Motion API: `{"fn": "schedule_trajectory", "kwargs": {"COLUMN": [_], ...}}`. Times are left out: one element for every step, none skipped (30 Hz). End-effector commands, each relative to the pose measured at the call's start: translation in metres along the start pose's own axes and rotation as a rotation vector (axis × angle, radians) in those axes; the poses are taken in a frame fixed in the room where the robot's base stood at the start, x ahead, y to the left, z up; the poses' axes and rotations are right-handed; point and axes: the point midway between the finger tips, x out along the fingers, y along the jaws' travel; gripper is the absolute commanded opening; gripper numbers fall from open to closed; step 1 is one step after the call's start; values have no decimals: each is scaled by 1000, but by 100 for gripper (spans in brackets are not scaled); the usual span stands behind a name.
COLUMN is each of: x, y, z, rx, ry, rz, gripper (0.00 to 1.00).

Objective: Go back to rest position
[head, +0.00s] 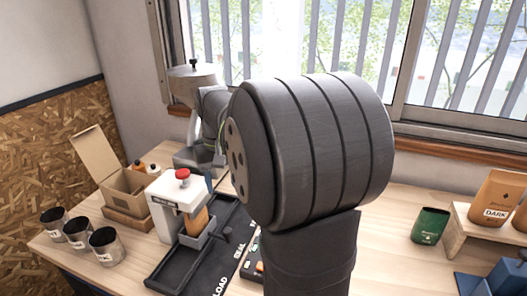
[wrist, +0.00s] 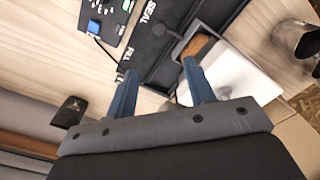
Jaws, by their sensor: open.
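In the wrist view my gripper (wrist: 159,68) shows two blue fingers spread apart with nothing between them. The fingers hang over the black station tray (wrist: 165,50) marked SEAL and FILL. The right fingertip appears close to the brown bag (wrist: 197,46) in its grey holder; I cannot tell the height between them.
Several metal cups (head: 104,246) stand at the left front. An open cardboard box (head: 124,188) is behind them. A green pouch (head: 430,226) stands right of my arm; a DARK bag (head: 494,200) is on a wooden stand. A control panel (wrist: 107,18) lies beside the tray.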

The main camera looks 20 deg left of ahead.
Motion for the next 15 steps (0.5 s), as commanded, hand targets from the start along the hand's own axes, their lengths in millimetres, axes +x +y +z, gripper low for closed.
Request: {"fn": "schedule_trajectory", "kwargs": {"x": [0,0,1,2,4,6,9,12,18,23,28,36,42,48,56], "y": [0,0,0,0,0,0,0,0,0,0,0,0,0,0,0], "z": [0,0,0,0,0,0,0,0,0,0,1,0,0,1,0], "rx": [0,0,0,0,0,0,0,0,0,0,0,0,0,0,0], "ry": [0,0,0,-1,-1,-1,-1,-2,-3,-3,-4,-4,-5,-5,-5], "rz": [0,0,0,0,0,0,0,0,0,0,0,0,0,0,0], "gripper": [49,49,49,49,49,49,49,49,49,49,49,49,49,49,49]}}
